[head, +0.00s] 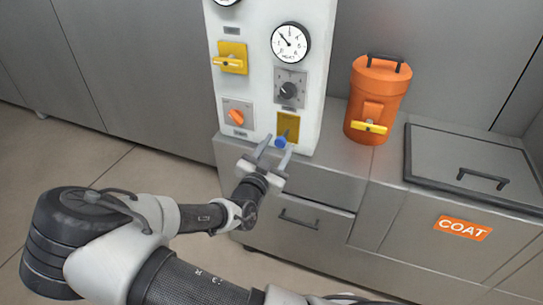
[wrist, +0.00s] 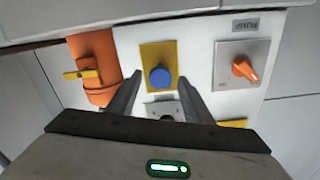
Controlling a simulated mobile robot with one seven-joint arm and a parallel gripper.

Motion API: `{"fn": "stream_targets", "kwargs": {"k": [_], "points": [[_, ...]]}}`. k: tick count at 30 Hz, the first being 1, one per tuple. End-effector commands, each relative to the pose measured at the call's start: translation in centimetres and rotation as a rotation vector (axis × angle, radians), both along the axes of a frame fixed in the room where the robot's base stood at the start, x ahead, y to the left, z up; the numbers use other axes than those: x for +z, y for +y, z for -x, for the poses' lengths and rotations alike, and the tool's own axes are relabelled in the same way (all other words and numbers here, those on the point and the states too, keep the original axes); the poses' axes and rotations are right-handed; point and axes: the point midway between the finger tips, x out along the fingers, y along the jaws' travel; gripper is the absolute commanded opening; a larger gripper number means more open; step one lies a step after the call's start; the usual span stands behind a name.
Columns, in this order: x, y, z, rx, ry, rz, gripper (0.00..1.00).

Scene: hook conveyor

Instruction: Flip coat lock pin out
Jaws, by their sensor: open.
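No part in view is marked as the coat lock pin. A blue round knob (head: 281,141) sits on a yellow plate (head: 289,124) low on the white control panel (head: 262,80). In the wrist view, the blue knob (wrist: 160,77) lies between my two fingers, near their tips, with the yellow plate (wrist: 152,53) behind it. My gripper (head: 277,146) is open and empty, its fingers on either side of the knob. I cannot tell whether they touch it. An orange "COAT" label (head: 463,228) is on the counter front at the right.
An orange canister (head: 379,86) with a yellow lever (head: 369,127) stands right of the panel. The panel also has an orange knob (head: 236,116), a yellow lever (head: 228,62), a black dial (head: 289,90) and a gauge (head: 290,42). A handled lid (head: 462,156) covers the right counter.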

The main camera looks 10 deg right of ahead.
Motion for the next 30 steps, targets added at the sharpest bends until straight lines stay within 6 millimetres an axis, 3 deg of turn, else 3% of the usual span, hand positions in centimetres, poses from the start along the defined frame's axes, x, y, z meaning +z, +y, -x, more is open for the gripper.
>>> {"fn": "stream_targets", "kwargs": {"k": [5,21,30], "points": [[0.0,1.3,2.0,0.003,0.002,-0.003,0.46],[0.1,7.4,12.8,0.003,0.003,-0.002,0.46],[0.0,8.6,14.9,0.001,0.001,0.001,0.46]]}}
